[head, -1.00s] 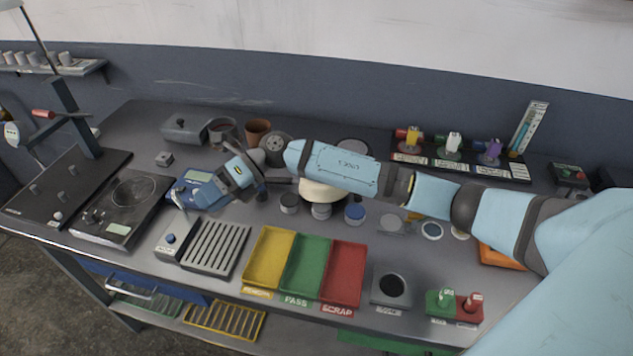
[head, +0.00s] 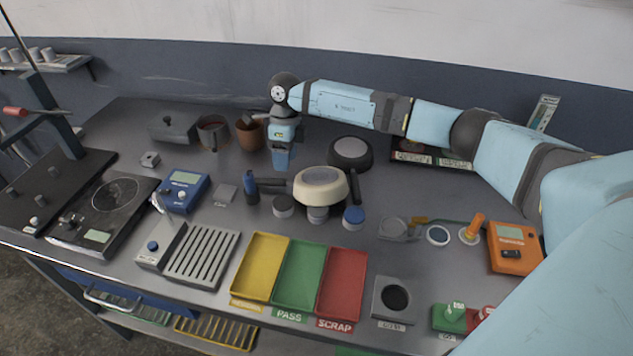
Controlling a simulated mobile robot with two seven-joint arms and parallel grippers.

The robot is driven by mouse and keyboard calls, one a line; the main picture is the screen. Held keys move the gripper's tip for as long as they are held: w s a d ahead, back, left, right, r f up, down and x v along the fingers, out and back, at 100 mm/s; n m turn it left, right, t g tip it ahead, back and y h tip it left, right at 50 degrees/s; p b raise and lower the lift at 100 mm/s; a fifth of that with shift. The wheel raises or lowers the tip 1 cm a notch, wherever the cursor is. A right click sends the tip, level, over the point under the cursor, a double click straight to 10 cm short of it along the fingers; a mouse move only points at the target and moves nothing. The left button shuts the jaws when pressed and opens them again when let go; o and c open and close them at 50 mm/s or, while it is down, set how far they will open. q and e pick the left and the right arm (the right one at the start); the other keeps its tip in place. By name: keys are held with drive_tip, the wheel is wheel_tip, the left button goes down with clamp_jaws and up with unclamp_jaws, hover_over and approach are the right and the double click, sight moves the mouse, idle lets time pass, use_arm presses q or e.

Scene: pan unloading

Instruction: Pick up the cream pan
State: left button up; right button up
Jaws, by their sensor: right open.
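The cream pan (head: 312,188) sits in the middle of the bench, a round cream body with a grey top. A dark bar, apparently its handle, extends to its left. It stands above small round pieces on the bench. My right gripper (head: 281,163) points down behind and slightly left of the cream pan, apart from it. It is open with nothing visible in it; its fingertips are small and partly hidden. My left gripper is not in view.
A black pan (head: 350,151) stands behind the cream pan to the right. Dark-capped cylinders (head: 284,206) and a blue-topped one (head: 354,217) crowd its front. Brown cups (head: 250,133) stand at back left. Yellow, green and red trays (head: 341,283) lie in front.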

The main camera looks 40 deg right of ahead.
sight(296, 182)
drive_tip(key=shift+p+x, duration=0.55)
drive_tip(key=shift+x, duration=2.6)
drive_tip(key=shift+r, duration=0.15)
clamp_jaws()
